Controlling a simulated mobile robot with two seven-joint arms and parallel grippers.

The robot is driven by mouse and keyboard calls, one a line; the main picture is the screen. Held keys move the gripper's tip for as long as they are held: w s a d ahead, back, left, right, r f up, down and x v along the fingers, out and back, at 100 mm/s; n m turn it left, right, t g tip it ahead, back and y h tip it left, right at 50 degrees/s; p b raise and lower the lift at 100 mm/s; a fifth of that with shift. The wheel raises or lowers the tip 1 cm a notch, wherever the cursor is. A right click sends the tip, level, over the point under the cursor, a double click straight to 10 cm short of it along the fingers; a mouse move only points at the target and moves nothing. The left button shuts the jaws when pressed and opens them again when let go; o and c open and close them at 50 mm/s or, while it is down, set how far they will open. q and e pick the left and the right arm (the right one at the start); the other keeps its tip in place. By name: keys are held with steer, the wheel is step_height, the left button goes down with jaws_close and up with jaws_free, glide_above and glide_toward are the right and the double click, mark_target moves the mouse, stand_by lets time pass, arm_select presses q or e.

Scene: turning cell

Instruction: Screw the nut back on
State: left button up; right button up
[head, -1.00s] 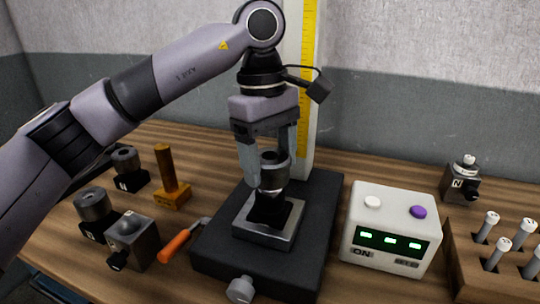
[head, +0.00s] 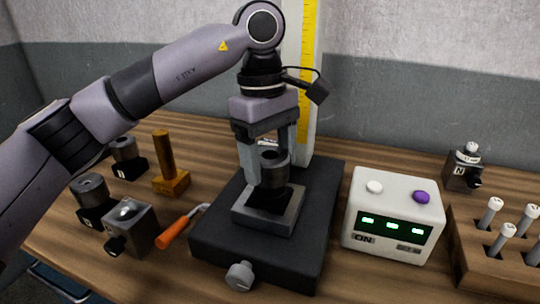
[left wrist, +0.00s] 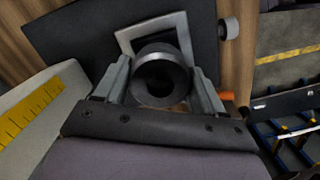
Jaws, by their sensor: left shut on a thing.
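My left gripper (head: 268,176) points down over the black stand and is shut on the nut (head: 273,158), a dark grey ring-shaped cylinder. In the left wrist view the nut (left wrist: 160,75) sits between both fingers, its round opening facing the camera. I cannot tell whether the nut touches the post's thread, as fingers and shadow hide the join. My right gripper is not in view.
A white control box (head: 392,215) with green lights stands right of the stand. An orange-handled tool (head: 174,233), a wooden-handled block (head: 165,165) and dark fixtures (head: 128,225) lie left. A wooden rack (head: 470,252) holds several grey pegs. A yellow-scaled column (head: 308,80) stands close behind.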

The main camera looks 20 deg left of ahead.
arm_select(q)
steer(key=shift+f+b, duration=0.3)
steer(key=shift+f, duration=0.2)
stand_by(0.9)
steer(key=o, duration=1.2)
steer(key=r, duration=0.7)
steer(key=shift+w+a, duration=0.2)
steer(key=shift+a, duration=0.2)
